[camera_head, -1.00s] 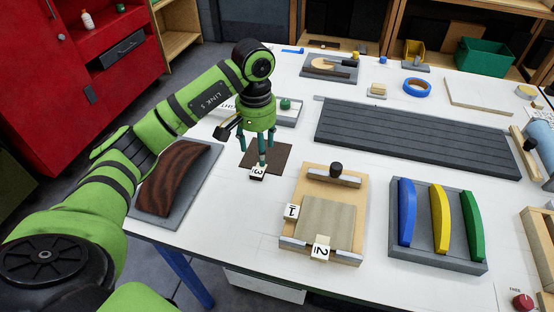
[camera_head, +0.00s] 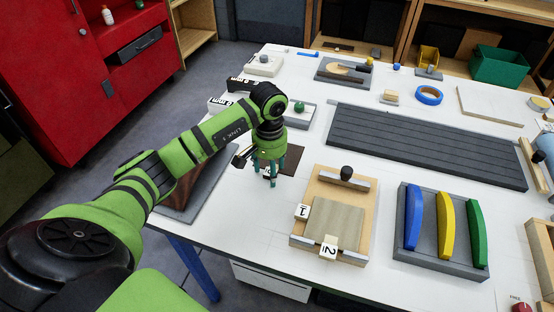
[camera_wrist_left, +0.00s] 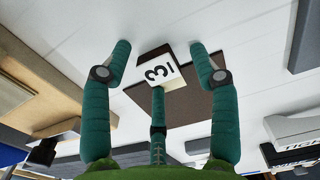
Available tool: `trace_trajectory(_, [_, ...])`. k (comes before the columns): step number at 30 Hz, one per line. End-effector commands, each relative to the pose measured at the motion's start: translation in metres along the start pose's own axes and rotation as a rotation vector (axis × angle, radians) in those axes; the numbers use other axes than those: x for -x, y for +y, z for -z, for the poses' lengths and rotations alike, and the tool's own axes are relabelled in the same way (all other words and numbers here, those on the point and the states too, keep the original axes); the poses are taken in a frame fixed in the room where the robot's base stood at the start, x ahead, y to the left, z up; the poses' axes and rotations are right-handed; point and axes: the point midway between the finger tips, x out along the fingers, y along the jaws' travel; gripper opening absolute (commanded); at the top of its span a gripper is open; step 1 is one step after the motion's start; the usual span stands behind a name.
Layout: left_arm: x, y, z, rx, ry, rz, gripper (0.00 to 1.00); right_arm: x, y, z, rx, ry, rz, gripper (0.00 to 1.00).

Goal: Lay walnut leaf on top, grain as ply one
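The dark brown walnut leaf (camera_head: 292,158) lies flat on the white table, partly hidden behind my left gripper (camera_head: 270,177). In the left wrist view the leaf (camera_wrist_left: 185,106) carries a pale block marked 3 (camera_wrist_left: 158,72) at its edge. My left gripper (camera_wrist_left: 161,52) has its fingers spread around this block, with gaps at both sides. To the right, a wooden board (camera_head: 365,195) holds a pale leaf (camera_head: 335,219). Blocks marked 1 (camera_head: 302,212) and 2 (camera_head: 329,246) sit at that leaf's left and front edges. My right gripper is out of view.
A grey tray with blue, yellow and green curved pieces (camera_head: 445,225) stands right of the board. A long grey slatted panel (camera_head: 430,145) lies behind. A dark curved form on a grey plate (camera_head: 215,180) is behind my left arm. Bare table lies in front of the leaf.

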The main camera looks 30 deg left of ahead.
Motion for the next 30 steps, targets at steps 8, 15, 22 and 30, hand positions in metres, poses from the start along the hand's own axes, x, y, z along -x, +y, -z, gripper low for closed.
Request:
trace_trajectory(8, [0.0, 0.0, 0.0, 0.0, -0.001, 0.0, 0.1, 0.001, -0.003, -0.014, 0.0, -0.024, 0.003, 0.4])
trace_trajectory(15, [0.001, 0.0, 0.0, 0.0, 0.0, 0.0, 0.1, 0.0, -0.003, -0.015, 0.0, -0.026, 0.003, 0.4])
trace_trajectory(22, [0.014, 0.0, 0.001, -0.002, 0.005, 0.0, 0.1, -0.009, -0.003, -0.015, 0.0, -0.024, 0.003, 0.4])
trace_trajectory(30, [0.055, 0.029, -0.007, -0.009, 0.007, -0.003, 0.1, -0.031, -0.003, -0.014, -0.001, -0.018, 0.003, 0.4])
